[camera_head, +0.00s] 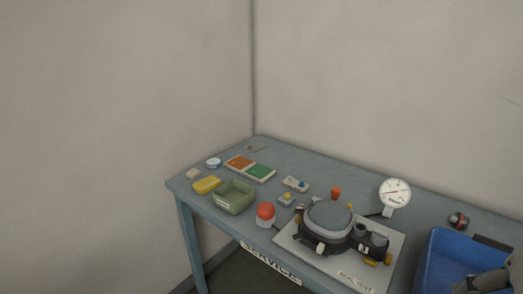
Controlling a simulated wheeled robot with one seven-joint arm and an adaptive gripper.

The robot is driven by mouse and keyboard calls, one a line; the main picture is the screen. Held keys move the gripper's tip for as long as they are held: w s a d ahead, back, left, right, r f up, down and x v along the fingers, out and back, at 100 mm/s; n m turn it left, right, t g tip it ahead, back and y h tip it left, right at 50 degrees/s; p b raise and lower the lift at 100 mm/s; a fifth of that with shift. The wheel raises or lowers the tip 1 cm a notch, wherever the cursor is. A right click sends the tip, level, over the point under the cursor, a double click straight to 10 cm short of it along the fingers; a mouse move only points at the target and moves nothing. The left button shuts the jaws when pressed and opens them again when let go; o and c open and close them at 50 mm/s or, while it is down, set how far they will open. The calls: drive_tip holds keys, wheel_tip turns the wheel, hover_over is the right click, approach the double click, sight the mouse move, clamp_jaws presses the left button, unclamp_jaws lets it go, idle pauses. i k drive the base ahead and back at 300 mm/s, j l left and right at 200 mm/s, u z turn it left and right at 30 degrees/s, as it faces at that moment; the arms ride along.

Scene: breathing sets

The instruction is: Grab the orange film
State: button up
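A flat orange piece (240,162), which looks like the orange film, lies on a pale backing near the far left of the blue-grey table. A similar green piece (259,171) lies right beside it on its right, also on a pale backing. The orange piece shows fully, with nothing on top of it.
The table (310,173) stands against the walls. Around the films are a yellow item (206,185), a green bin (233,197) and a red-domed button (265,212). A test rig (329,220), a dial gauge (395,193) and a blue crate (432,262) holding unclear grey shapes stand right.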

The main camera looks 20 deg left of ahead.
sight(240, 162)
drive_tip(key=u, duration=0.85)
drive_tip(key=i+j+u, duration=0.1)
drive_tip(key=i+j, duration=0.15)
drive_tip(key=i, duration=0.45)
drive_tip(key=i+j+u, duration=0.15)
drive_tip(key=i, duration=0.6)
drive_tip(key=i+j+u, duration=0.1)
drive_tip(key=i, duration=0.65)
drive_tip(key=j, duration=0.1)
